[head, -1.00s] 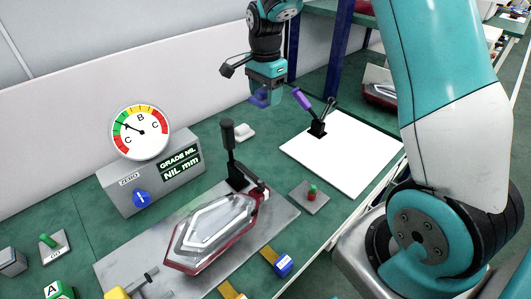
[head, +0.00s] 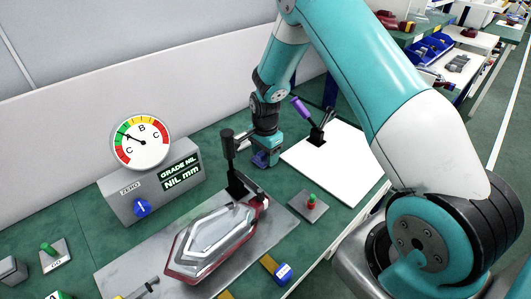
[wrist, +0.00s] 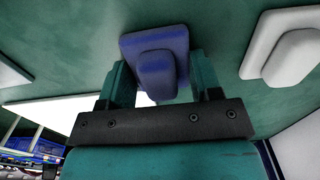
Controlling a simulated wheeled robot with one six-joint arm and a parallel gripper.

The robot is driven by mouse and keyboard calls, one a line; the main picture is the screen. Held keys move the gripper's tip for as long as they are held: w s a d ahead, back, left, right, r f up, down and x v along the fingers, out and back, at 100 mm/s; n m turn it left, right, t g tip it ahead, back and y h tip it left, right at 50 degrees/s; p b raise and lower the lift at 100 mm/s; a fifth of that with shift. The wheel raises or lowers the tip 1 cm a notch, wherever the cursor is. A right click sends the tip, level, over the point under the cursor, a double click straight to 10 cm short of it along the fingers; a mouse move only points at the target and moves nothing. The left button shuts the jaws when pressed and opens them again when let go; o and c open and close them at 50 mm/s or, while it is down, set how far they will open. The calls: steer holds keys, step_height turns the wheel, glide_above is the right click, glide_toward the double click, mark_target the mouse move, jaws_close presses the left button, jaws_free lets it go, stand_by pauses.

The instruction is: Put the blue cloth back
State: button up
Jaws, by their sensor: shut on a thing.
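The blue cloth (wrist: 155,72) is a dark blue pad with a raised grip block, seen between my gripper's two fingers in the wrist view. My gripper (head: 264,157) is shut on that block and points down, low over the green bench behind the lamp fixture. In the head view the blue cloth (head: 260,159) shows as a small blue-violet patch at the fingertips. I cannot tell whether its underside touches the bench. A similar pale pad (wrist: 284,46) lies on the bench to the right in the wrist view.
A red-rimmed tail lamp (head: 215,240) lies on a grey plate with a black upright clamp (head: 230,160) close to my gripper. A white board (head: 340,165) bears a purple-handled tool (head: 300,108). A gauge box (head: 150,185) stands left. A green-and-red button (head: 311,201) sits in front.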

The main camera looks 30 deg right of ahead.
steer(key=o, duration=1)
steer(key=shift+c, duration=0.2)
step_height(320, 180, up, 12)
steer(key=b, duration=0.1)
steer(key=s+a+r+n, duration=0.4)
steer(key=a+r, duration=0.1)
steer(key=r, duration=0.1)
steer(key=s+a+r+n+y, duration=0.1)
steer(key=s+a+r+n, duration=0.2)
steer(key=s+n, duration=0.3)
steer(key=s+a+r+n+y, duration=0.1)
steer(key=s+a+r+n, duration=0.2)
steer(key=s+a+n, duration=0.3)
steer(key=s+a+r+n+y, duration=0.2)
steer(key=s+n, duration=0.5)
steer(key=s, duration=0.5)
steer(key=a+r, duration=0.1)
steer(key=a, duration=0.1)
steer(key=shift+s+a+r, duration=0.3)
steer(key=shift+s+a, duration=0.05)
